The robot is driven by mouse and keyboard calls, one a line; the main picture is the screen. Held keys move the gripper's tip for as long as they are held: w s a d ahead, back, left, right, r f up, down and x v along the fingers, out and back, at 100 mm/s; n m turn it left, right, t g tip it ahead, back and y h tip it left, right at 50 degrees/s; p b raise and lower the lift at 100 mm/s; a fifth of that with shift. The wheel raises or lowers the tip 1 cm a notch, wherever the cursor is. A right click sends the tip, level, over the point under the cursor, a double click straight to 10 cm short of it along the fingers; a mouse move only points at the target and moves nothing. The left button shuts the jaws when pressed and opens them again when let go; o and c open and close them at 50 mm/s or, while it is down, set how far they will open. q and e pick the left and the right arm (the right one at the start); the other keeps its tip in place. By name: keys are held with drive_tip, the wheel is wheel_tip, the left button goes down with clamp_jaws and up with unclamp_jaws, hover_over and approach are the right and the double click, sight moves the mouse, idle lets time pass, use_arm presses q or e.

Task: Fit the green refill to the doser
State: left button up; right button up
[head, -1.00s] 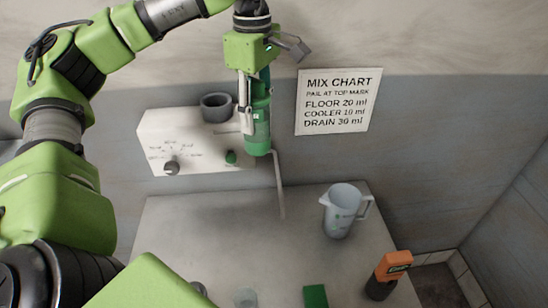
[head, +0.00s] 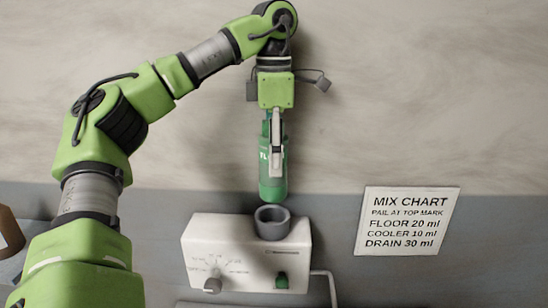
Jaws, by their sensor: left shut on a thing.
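My left gripper (head: 276,150) is shut on the green refill (head: 272,188), a green bottle with white letters, held upright. The refill's lower end is just above the grey round socket (head: 272,222) on top of the white doser (head: 230,252). A small gap or overlap in depth between them cannot be judged. The doser has a grey dial (head: 212,285) with a printed scale and a green button (head: 281,280) on its front. My right gripper is not in view.
A white mix chart (head: 407,220) hangs on the wall right of the doser. A thin pipe (head: 328,285) comes out of the doser's right side. A brown object (head: 10,232) is at the left edge. The wall above is bare.

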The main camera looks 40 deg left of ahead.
sight(273, 190)
use_arm(q)
drive_tip(key=shift+w+a+f+b, duration=0.1)
drive_tip(key=shift+a+f+b, duration=0.25)
drive_tip(key=shift+f, duration=0.4)
drive_tip(key=shift+d+f+b, duration=0.2)
drive_tip(key=shift+f+b, duration=0.65)
drive_tip(key=shift+f, duration=0.5)
drive_tip(key=shift+a, duration=0.1)
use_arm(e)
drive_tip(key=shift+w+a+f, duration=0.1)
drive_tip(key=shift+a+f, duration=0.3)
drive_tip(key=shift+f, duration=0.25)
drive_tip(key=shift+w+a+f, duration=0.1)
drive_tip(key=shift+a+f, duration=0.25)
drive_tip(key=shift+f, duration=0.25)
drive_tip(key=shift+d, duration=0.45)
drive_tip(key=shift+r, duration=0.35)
use_arm(q)
drive_tip(key=shift+p, duration=0.5)
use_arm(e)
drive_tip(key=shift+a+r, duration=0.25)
use_arm(q)
drive_tip(key=shift+p, duration=0.35)
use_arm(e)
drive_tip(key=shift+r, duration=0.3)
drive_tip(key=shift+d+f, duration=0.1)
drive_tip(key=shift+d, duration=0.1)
